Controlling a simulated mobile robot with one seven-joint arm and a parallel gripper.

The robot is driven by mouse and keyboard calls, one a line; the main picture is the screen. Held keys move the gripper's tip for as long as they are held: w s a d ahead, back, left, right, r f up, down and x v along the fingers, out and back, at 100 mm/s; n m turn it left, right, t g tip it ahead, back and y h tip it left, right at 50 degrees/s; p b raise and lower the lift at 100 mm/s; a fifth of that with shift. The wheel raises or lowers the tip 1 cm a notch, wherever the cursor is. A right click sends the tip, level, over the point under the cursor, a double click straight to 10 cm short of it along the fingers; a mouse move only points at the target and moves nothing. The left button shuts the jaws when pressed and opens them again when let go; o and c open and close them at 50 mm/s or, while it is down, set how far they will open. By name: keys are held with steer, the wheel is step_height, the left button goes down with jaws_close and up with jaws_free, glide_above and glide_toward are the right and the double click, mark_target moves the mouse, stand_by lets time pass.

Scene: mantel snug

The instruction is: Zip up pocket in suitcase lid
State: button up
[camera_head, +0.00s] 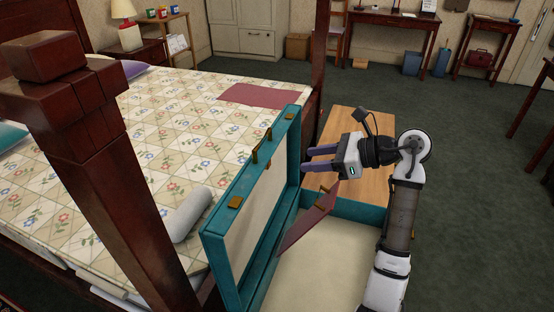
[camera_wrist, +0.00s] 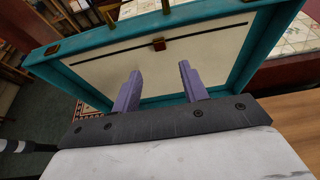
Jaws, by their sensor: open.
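The teal suitcase (camera_head: 345,212) lies open on a wooden surface, its lid (camera_head: 295,135) standing upright. The wrist view faces the cream inside of the lid (camera_wrist: 85,78). A dark zip line (camera_wrist: 205,34) crosses the pocket near one long edge. A small brown zip pull (camera_wrist: 158,43) sits near the middle of that line. I cannot tell which part of the zip is closed. My gripper (camera_head: 308,159) is open and empty, its purple fingers pointing at the lid. In the wrist view the fingertips (camera_wrist: 160,69) are either side of the pull's line, apart from it.
A reddish-brown panel (camera_head: 309,222) slants up inside the suitcase base. The wooden top (camera_head: 358,120) shows beyond the suitcase. A bed (camera_head: 150,130) with a patterned quilt stands at left, its dark post (camera_head: 110,150) in the foreground. Green carpet (camera_head: 480,180) is open at right.

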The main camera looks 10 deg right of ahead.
mark_target(270, 163)
steer(key=p+x, duration=0.2)
steer(key=x, duration=0.7)
steer(key=shift+w+a+f, duration=0.1)
steer(key=shift+w+a, duration=0.1)
steer(key=shift+a, duration=0.1)
steer(key=shift+c, duration=0.3)
jaws_close()
